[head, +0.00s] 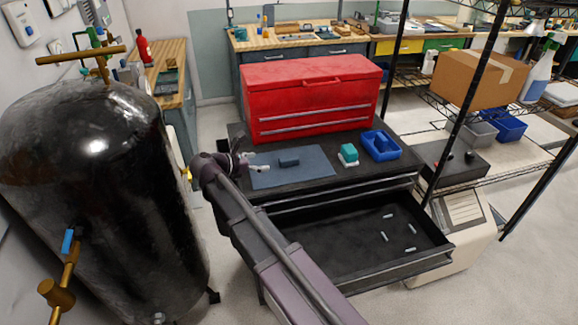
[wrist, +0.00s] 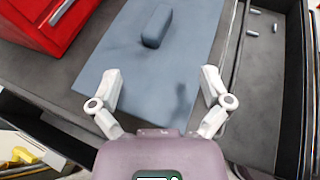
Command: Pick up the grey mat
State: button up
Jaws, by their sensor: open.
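The grey mat (head: 310,173) lies flat on the black top of a tool cabinet, in front of a red tool chest. It also shows in the wrist view (wrist: 188,58), stretching away ahead of my fingers. A dark blue-grey block (head: 289,161) rests on the mat; in the wrist view the block (wrist: 157,26) is near the top. My gripper (head: 258,163) is at the mat's left edge in the head view. In the wrist view my gripper (wrist: 161,85) is open and empty, its fingers spread over the mat's near end. I cannot tell the height above it.
The red tool chest (head: 306,95) stands behind the mat. A teal and white object (head: 348,155) and a blue bin (head: 380,145) sit to its right. Below, an open drawer (head: 340,245) holds several small rods. A large black tank (head: 95,200) stands at left.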

aim_at(287, 159)
jog(key=shift+b+x, duration=1.4)
jog(key=shift+x, duration=2.55)
jog(key=shift+d, duration=0.1)
jog(key=shift+b+x, duration=1)
jog(key=shift+x, duration=1.55)
grip_shut()
